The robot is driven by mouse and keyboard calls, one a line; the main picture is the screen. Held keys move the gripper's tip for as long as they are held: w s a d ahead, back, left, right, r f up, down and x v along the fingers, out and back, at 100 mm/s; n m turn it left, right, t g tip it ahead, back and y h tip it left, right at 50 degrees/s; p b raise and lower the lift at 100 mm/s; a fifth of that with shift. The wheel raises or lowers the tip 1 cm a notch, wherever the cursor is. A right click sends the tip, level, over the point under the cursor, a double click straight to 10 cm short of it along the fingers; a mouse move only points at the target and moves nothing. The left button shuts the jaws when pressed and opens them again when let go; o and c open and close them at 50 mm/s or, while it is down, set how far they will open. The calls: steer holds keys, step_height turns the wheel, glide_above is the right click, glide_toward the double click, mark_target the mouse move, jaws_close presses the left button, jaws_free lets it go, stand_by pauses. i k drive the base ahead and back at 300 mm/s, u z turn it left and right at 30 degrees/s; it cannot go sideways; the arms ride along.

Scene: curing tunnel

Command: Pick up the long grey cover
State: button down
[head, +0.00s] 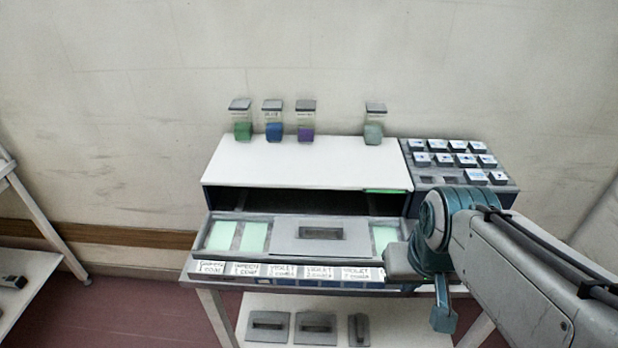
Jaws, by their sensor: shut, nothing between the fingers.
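A long grey cover (294,237) with a recessed dark handle lies on the pulled-out tray (214,238), across its middle. Pale green panels show on both sides of it. Smaller grey covers with dark handles lie on the lower shelf: one at the left (268,327), one in the middle (315,327) and a narrow one at the right (359,329). My gripper (443,318) is at the right, in front of the tray's right end, apart from the long cover. It is shut and empty. My arm hides part of the tray's right end.
The white-topped tunnel (300,163) is open and dark at its front. Several jars with coloured contents (307,122) stand behind it. A keyed panel (460,180) is at the right. Labels (300,271) run along the front edge. A side table (25,275) stands at the left.

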mark_target(348, 238)
steer(key=k, duration=0.5)
steer(key=u, duration=1.55)
steer(key=i, duration=1.3)
steer(key=z, duration=2.7)
